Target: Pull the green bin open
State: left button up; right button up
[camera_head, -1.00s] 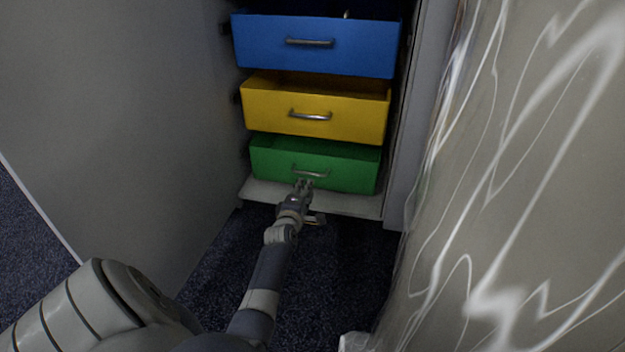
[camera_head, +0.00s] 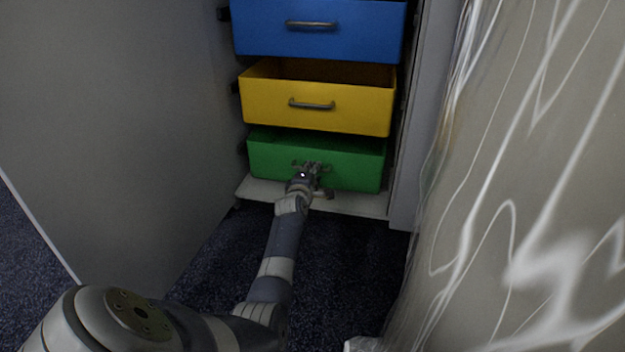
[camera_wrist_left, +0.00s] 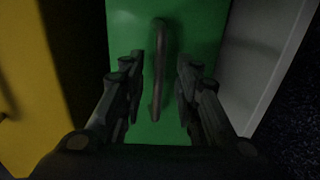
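The green bin (camera_head: 350,165) is the lowest of the coloured bins in the cabinet, with a metal bar handle across its front. My left gripper (camera_head: 312,168) is at the bin's front, over the handle. In the left wrist view the green front (camera_wrist_left: 205,40) fills the middle and the handle (camera_wrist_left: 159,65) runs between the two fingers of my left gripper (camera_wrist_left: 158,85). The fingers are apart, with a gap on each side of the handle. My right gripper is in neither view.
The yellow bin (camera_head: 350,112) and the blue bin (camera_head: 365,28) sit above the green one and jut out. A pale cabinet base (camera_head: 350,203) lies below. A grey panel (camera_head: 120,110) stands at left, and a patterned cloth (camera_head: 530,170) hangs at right. Dark carpet (camera_head: 340,270) is clear in front.

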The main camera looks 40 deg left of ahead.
pick_arm(q)
jog(key=shift+w+a, duration=0.1)
jog(key=shift+w, duration=0.05)
jog(key=shift+c, duration=0.4)
grip_shut()
